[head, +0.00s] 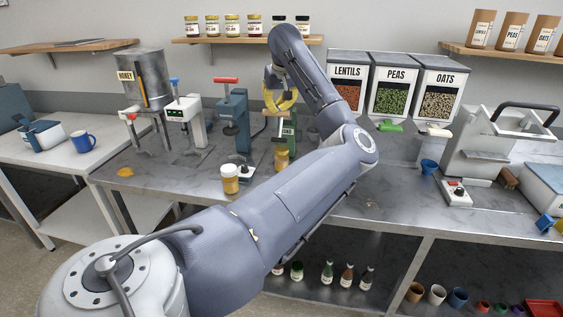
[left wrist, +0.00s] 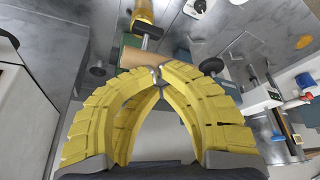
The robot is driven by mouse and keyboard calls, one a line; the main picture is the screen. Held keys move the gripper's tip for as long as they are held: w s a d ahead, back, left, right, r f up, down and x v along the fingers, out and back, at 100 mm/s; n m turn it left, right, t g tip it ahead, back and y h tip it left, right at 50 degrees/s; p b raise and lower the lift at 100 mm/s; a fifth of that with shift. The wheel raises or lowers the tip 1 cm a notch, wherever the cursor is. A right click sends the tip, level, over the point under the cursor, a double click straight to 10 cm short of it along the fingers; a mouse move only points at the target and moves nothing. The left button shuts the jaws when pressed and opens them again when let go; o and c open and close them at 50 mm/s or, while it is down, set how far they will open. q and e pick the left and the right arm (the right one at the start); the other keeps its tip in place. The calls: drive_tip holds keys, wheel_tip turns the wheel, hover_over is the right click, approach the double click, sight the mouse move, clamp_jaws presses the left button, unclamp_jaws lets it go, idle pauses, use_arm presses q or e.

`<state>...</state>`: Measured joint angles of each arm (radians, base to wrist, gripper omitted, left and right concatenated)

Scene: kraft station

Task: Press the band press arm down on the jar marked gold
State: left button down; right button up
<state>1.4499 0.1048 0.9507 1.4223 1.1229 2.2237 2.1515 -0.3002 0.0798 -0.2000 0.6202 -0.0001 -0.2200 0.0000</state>
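My left gripper (head: 281,106) has yellow fingers and hangs over the top of a green press (head: 289,132). In the left wrist view, the fingertips (left wrist: 158,76) come together with nothing clearly held between them. Behind them show a tan bar and a black part (left wrist: 153,27) of the press. A golden jar (head: 281,159) stands upright at the press's front, and a golden jar also shows in the left wrist view (left wrist: 143,12). Another golden jar (head: 230,180) stands on the bench to the left. No gold mark is legible. My arm hides part of the press. My right gripper is not visible.
Lentils, peas and oats bins (head: 396,88) stand at the right. The front of the bench is mostly clear.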

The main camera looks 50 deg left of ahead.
use_arm(q)
drive_tip(key=shift+f, duration=0.25)
drive_tip(key=shift+s+d+f, duration=0.25)
drive_tip(key=shift+f, duration=0.5)
drive_tip(key=shift+s+d+f, duration=0.15)
drive_tip(key=shift+f, duration=0.3)
drive_tip(key=shift+s+d+f, duration=0.1)
drive_tip(key=shift+f, duration=0.5)
drive_tip(key=shift+s+d+f, duration=0.1)
drive_tip(key=shift+s+f, duration=0.1)
drive_tip(key=shift+f, duration=0.35)
drive_tip(key=shift+s+d+f, duration=0.1)
drive_tip(key=shift+s+f, duration=0.05)
drive_tip(key=shift+f, duration=0.45)
